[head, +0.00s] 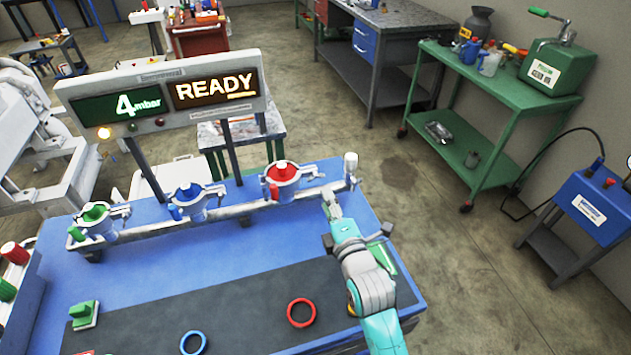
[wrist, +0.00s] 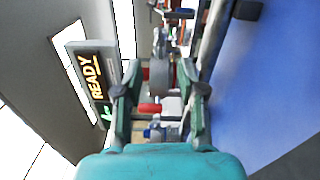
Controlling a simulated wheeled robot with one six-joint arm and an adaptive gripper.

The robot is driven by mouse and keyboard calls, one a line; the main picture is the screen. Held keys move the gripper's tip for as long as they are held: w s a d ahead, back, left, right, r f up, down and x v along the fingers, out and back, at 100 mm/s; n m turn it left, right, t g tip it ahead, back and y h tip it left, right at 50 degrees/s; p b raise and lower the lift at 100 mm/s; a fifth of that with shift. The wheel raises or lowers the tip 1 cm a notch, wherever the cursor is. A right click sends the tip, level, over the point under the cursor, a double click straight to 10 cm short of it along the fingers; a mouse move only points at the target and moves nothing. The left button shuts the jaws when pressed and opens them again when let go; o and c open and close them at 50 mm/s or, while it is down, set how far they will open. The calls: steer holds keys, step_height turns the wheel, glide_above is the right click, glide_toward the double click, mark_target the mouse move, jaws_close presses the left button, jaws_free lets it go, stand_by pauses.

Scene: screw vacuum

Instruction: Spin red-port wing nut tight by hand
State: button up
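The red port (head: 282,172) is the rightmost of three clamped ports on a grey manifold pipe, with a red cap in a metal clamp ring. A metallic wing-shaped part (head: 310,171) sticks out on its right side; I take it for the wing nut. My gripper (head: 328,197) is just right of and in front of this port. In the wrist view the two fingers (wrist: 159,105) stand apart. A red piece (wrist: 150,108) and grey metal show between them, with no clear contact. How tight the nut is cannot be seen.
The blue port (head: 188,191) and green port (head: 94,213) stand left along the manifold. A display (head: 165,95) above reads 4 mbar and READY. Red (head: 301,325) and blue (head: 180,345) rings lie on the dark mat. A pipe end (head: 350,160) stands right of the gripper.

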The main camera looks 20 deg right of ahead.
mark_target(318, 179)
steer(key=w, duration=0.7)
steer(key=shift+w, duration=0.4)
jaws_close()
